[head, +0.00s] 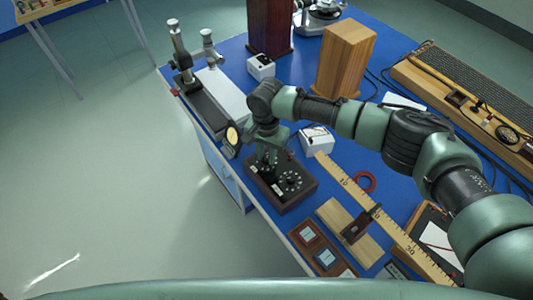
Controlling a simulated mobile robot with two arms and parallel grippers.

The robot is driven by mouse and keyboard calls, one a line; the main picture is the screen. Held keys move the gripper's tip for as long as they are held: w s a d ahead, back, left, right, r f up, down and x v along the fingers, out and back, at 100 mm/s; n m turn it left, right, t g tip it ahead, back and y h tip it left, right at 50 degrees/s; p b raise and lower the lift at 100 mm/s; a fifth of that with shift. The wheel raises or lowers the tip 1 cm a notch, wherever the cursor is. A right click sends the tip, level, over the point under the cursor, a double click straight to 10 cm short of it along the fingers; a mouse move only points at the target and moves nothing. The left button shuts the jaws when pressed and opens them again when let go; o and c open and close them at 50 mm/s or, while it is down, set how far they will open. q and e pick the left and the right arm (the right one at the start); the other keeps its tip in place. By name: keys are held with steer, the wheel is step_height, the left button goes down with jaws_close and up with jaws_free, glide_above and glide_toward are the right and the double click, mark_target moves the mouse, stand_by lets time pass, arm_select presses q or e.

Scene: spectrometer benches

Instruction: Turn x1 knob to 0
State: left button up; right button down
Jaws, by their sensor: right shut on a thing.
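A dark decade box (290,202) with a brown wooden case sits near the left edge of the blue table. Its black top bears several knobs with pale markings around them, such as a front-right knob (291,178). My right gripper (268,167) points down over the back-left part of the box top and is shut on a knob there. The gripper hides most of that knob. The dial labels are too small to read, so I cannot tell which knob is x1 or its setting. My left gripper is not in view.
A white meter (316,139) stands right behind the box, beside a yellow ruler (350,188). A wooden board with a clamp (359,223) lies to the right. Small framed blocks (306,233) lie in front. A tall wooden block (344,60) stands behind my arm.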

steer(key=shift+n, duration=0.3)
steer(key=shift+n+p, duration=0.5)
steer(key=shift+n, duration=0.5)
steer(key=n+p, duration=0.1)
steer(key=n, duration=0.2)
steer(key=shift+n, duration=0.3)
steer(key=n+p, duration=0.1)
steer(key=n, duration=1.2)
steer(key=shift+n, duration=0.3)
steer(key=n, duration=0.6)
steer(key=shift+n, duration=0.3)
